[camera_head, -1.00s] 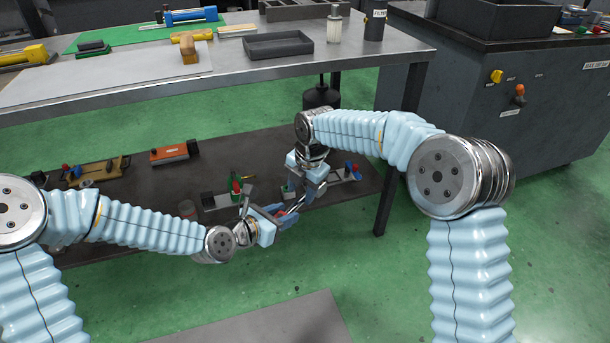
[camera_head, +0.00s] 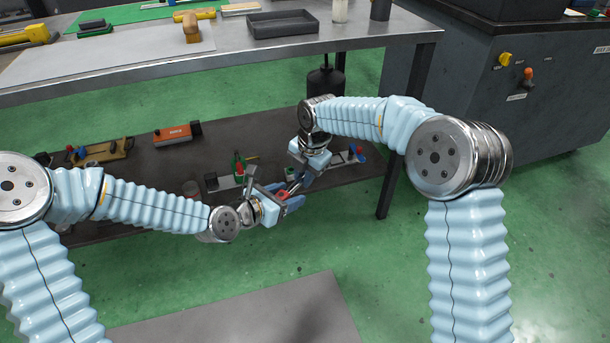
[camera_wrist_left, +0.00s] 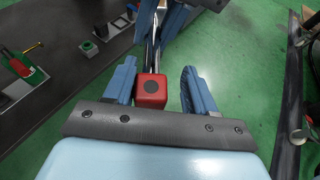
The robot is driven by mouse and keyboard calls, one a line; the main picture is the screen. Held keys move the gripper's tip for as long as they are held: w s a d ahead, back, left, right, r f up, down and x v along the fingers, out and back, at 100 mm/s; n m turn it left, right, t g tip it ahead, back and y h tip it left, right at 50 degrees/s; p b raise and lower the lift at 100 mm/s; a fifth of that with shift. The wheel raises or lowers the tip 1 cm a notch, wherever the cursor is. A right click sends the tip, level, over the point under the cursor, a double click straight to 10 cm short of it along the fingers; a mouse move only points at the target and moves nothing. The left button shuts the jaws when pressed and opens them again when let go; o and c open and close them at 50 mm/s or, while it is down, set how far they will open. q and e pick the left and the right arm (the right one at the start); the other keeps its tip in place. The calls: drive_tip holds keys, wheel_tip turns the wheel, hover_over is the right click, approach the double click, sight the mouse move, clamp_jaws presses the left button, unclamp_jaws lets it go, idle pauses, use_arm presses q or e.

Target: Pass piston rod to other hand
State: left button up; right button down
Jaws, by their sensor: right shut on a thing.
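The piston rod (camera_wrist_left: 154,58) is a thin silver rod with a red block (camera_wrist_left: 151,90) at its near end. My right gripper (camera_head: 302,182) is shut on the rod; its blue fingers also show at the top of the left wrist view (camera_wrist_left: 163,22). My left gripper (camera_head: 284,200) is open, its blue fingers on either side of the red block. In the left wrist view (camera_wrist_left: 160,82) the block sits close to the left finger, with a clear gap to the right finger. I cannot tell whether the left finger touches it.
The workbench (camera_head: 345,57) stands ahead, with a dark tray (camera_head: 283,23) on top. Its lower shelf (camera_head: 150,165) holds an orange-and-black tool (camera_head: 178,133) and other small parts behind my grippers. A bench leg (camera_head: 386,196) stands to the right.

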use_arm(q)
drive_tip(key=shift+o, duration=1.4)
use_arm(e)
drive_tip(key=shift+r, duration=0.1)
